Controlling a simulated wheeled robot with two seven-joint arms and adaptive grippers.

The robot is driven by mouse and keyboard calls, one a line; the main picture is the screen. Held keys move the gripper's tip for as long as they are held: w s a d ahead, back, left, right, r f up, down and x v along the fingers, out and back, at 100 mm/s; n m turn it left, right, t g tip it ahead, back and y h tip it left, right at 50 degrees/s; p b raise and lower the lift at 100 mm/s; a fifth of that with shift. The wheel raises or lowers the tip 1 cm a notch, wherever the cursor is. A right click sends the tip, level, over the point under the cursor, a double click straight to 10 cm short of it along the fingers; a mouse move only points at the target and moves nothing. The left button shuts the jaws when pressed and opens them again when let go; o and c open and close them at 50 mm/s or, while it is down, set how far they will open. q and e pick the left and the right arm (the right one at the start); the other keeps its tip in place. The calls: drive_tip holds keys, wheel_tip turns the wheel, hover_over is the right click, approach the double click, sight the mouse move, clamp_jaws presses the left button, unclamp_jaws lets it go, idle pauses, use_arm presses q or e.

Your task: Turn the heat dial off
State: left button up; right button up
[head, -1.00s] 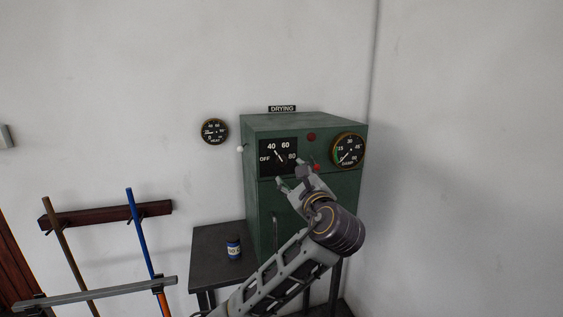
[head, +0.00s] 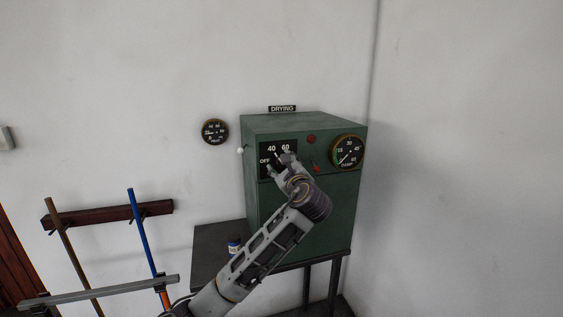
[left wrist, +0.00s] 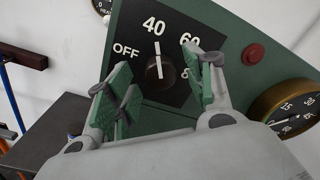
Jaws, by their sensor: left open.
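The heat dial is a dark knob (left wrist: 159,72) with a white pointer on a black plate (left wrist: 128,28) marked OFF, 40, 60 and 80. The plate (head: 265,149) is on the upper front of the green drying cabinet (head: 325,210). In the left wrist view the pointer stands near 40, away from OFF. My left gripper (head: 281,165) is open in front of the plate. In the left wrist view its green-padded fingers (left wrist: 158,80) show on either side of the knob; I cannot tell contact. In the head view the gripper hides the 80 and part of the knob. My right gripper is not in view.
A damp gauge (head: 347,152), a red button (head: 311,139) and a red lever (head: 316,168) are right of the plate. A heat gauge (head: 215,132) hangs on the wall. A blue jar (head: 234,246) stands on the dark table (head: 208,246), partly behind my arm.

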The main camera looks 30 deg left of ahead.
use_arm(q)
drive_tip(key=shift+x, duration=1)
drive_tip(key=c, duration=1)
drive_tip(key=shift+c, duration=0.2)
